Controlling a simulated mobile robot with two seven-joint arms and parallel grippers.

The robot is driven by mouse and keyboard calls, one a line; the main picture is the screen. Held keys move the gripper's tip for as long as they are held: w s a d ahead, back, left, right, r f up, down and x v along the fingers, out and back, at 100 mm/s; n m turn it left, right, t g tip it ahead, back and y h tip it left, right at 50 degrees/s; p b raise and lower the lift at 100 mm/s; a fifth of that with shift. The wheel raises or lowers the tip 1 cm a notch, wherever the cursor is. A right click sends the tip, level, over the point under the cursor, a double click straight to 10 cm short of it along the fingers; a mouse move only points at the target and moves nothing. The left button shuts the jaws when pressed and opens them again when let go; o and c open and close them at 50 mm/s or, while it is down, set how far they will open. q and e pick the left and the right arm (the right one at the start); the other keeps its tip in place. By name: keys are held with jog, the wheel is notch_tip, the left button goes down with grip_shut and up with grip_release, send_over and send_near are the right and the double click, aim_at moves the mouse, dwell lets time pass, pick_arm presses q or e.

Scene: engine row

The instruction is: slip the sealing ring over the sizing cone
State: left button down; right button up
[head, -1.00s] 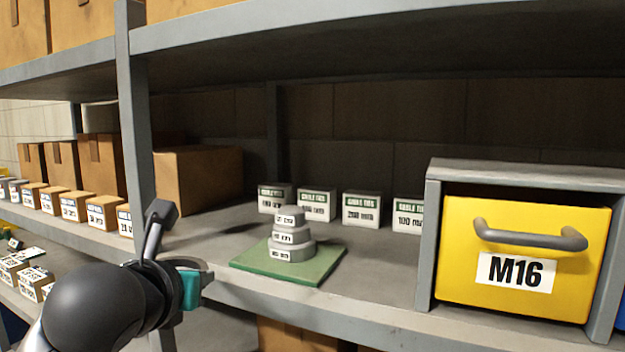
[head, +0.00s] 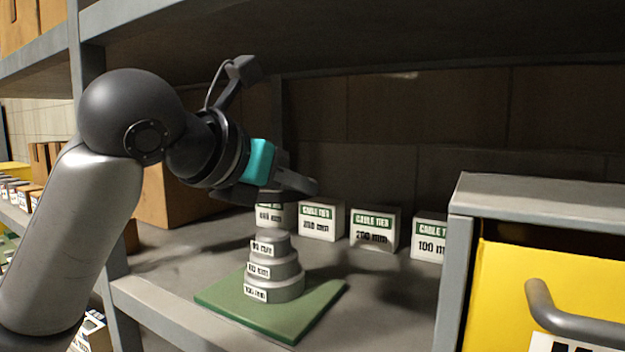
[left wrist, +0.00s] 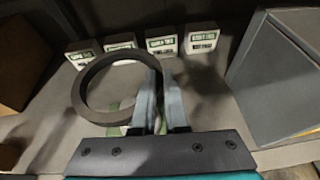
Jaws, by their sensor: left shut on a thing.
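The sizing cone (head: 272,272) is a stepped grey stack with white labels, standing upright on a green plate (head: 215,298) on the shelf. My left gripper (head: 305,186) is above the cone, near the cable tie boxes in the picture. It is shut on the dark sealing ring (left wrist: 82,88), which shows as a full loop in the left wrist view, gripped at its right side. In the head view the ring (head: 240,196) is nearly edge-on and dark below the gripper. It is apart from the cone. In the wrist view the fingers mostly hide the cone.
Several white cable tie boxes (head: 374,230) stand in a row behind the cone. A grey housing with a yellow drawer (head: 500,290) stands at the right. A shelf post (head: 88,60) and cardboard box (head: 185,195) are at the left. The upper shelf hangs overhead.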

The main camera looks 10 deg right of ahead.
pick_arm(q)
jog(key=shift+s+a, duration=0.25)
jog(key=shift+d+f, duration=0.1)
jog(key=shift+f, duration=0.1)
jog(key=shift+f+b, duration=0.45)
jog(key=shift+f, duration=0.1)
jog(key=shift+f+b, duration=0.9)
jog(key=shift+f, duration=1.05)
pick_arm(e)
jog(key=shift+s+a+f, duration=0.35)
jog(key=shift+s+f, duration=0.1)
jog(key=shift+f, duration=0.25)
jog(key=shift+s+a+f, duration=0.35)
jog(key=shift+s+f, duration=0.1)
jog(key=shift+f, duration=0.2)
pick_arm(q)
jog(key=c, duration=0.9)
grip_release()
jog(key=shift+o, duration=0.2)
